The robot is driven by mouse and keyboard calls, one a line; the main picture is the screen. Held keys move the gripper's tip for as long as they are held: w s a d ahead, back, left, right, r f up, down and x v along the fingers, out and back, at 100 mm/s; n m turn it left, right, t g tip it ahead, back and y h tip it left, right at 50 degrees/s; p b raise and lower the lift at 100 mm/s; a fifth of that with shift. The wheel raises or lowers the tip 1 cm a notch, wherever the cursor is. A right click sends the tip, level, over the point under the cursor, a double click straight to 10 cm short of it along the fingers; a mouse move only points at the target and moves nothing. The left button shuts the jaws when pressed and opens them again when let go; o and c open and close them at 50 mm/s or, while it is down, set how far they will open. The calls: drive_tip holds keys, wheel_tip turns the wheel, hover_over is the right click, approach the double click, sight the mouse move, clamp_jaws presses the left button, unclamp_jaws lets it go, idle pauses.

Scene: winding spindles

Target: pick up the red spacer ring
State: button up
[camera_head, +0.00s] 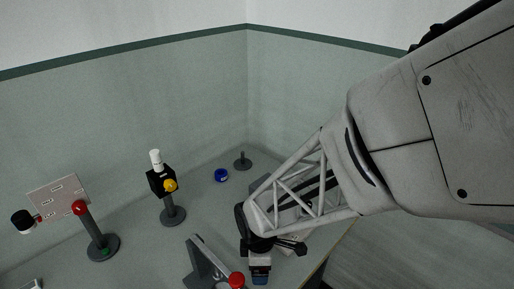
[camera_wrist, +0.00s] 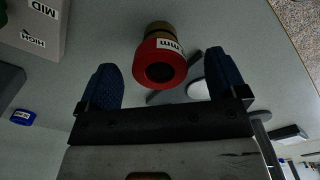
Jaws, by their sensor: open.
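In the wrist view, a red ring (camera_wrist: 159,66) with a dark round opening and a white label ending in "mm" lies between and slightly beyond the fingertips. A tan-brown part (camera_wrist: 160,31) shows behind it. My gripper (camera_wrist: 164,78) is open, one blue fingertip on each side of the ring, with visible gaps; depth is hard to judge. In the head view, my gripper (camera_head: 260,278) reaches down near the table's front. A red round part (camera_head: 237,280) shows just left of it, at the end of a grey slanted piece; I cannot tell whether it is the same ring.
A grey block (camera_wrist: 36,25) labelled MID and HIGH stands left in the wrist view. A blue ring (camera_head: 221,175) lies on the table. Posts stand left, one with a red part (camera_head: 80,208), one with a yellow part (camera_head: 170,185). A short empty-looking post (camera_head: 242,162) stands at the back.

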idle(0.3)
drive_tip(key=c, duration=1.1)
drive_tip(key=shift+r, duration=0.85)
wheel_tip(320, 180, up, 2)
drive_tip(key=shift+r, duration=0.1)
drive_tip(key=s+d, duration=0.2)
drive_tip(key=s, duration=0.3)
drive_tip(key=s+d, duration=0.2)
drive_tip(key=s, duration=0.2)
drive_tip(key=s+d+r, duration=0.1)
drive_tip(key=s+d, duration=0.1)
drive_tip(key=s, duration=0.3)
drive_tip(key=shift+s+d, duration=0.15)
drive_tip(key=shift+s, duration=0.2)
drive_tip(key=shift+w+r, duration=0.1)
drive_tip(key=shift+r, duration=0.05)
